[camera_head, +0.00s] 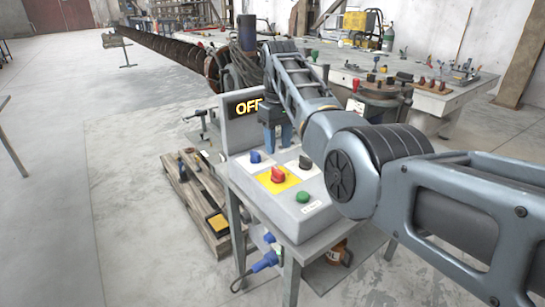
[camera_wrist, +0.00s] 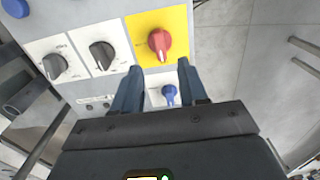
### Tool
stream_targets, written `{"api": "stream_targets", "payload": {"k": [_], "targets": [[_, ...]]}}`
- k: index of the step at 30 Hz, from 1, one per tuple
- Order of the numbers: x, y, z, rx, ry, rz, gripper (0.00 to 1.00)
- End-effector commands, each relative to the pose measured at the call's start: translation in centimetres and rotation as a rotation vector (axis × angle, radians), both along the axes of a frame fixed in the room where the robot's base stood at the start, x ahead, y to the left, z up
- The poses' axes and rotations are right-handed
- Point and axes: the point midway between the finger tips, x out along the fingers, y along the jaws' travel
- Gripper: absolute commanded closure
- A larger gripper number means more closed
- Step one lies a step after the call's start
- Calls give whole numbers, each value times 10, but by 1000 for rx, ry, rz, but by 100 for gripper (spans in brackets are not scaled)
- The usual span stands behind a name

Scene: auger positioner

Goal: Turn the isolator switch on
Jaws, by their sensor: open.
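The isolator switch appears to be the red rotary knob (camera_head: 278,174) on a yellow plate, on the sloped top of a grey control box (camera_head: 318,218). It also shows in the wrist view as a red knob (camera_wrist: 160,43), just beyond my fingertips. A display (camera_head: 243,104) on the box reads OFF. My gripper (camera_wrist: 160,68) is open and empty, with blue fingers. In the head view my gripper (camera_head: 279,147) points down over the back of the panel, behind the red knob. A small blue knob (camera_wrist: 169,93) shows between the fingers in the wrist view.
Near the red knob are a blue knob (camera_head: 256,157), a black knob (camera_head: 305,162) and a green button (camera_head: 303,196). A wooden pallet (camera_head: 207,205) lies left of the stand.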

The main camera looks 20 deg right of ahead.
Motion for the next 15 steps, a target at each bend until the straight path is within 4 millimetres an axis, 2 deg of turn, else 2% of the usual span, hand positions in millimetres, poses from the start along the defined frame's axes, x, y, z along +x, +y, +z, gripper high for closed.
{"api": "stream_targets", "payload": {"k": [5, 15], "targets": [[-1, 0, -18, 0, 5, 0, 57], [-1, 0, -66, -1, 3, -1, 57]]}}
